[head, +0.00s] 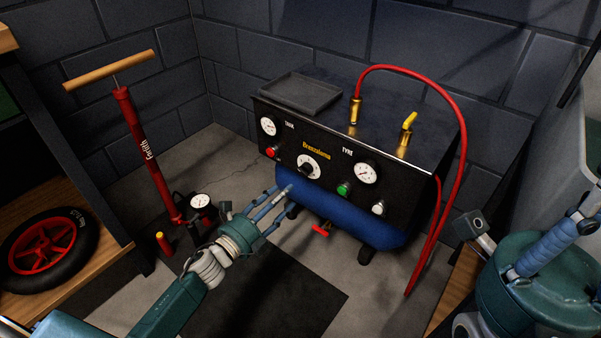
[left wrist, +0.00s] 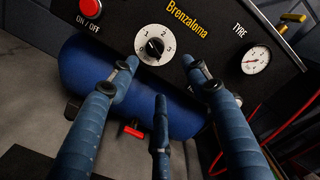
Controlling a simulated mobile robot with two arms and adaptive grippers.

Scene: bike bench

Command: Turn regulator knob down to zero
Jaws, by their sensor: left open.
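The regulator knob (head: 306,169) is a small black knob on a round white dial, in the middle of the compressor's black front panel. It also shows in the left wrist view (left wrist: 155,47), with numbers around it; I cannot tell for sure where its pointer stands. My left gripper (head: 284,199) is in front of the panel, below and left of the knob. In the left wrist view its three blue fingers (left wrist: 161,82) are spread, empty and apart from the knob. My right gripper (head: 535,265) is partly in view at the right edge, away from the panel.
The panel has a red on/off button (head: 271,152), a green button (head: 344,189), a tank gauge (head: 268,126) and a tyre gauge (head: 365,173). A blue tank (head: 340,211) lies beneath. A red hose (head: 462,130) loops at right. A red floor pump (head: 145,150) stands at left.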

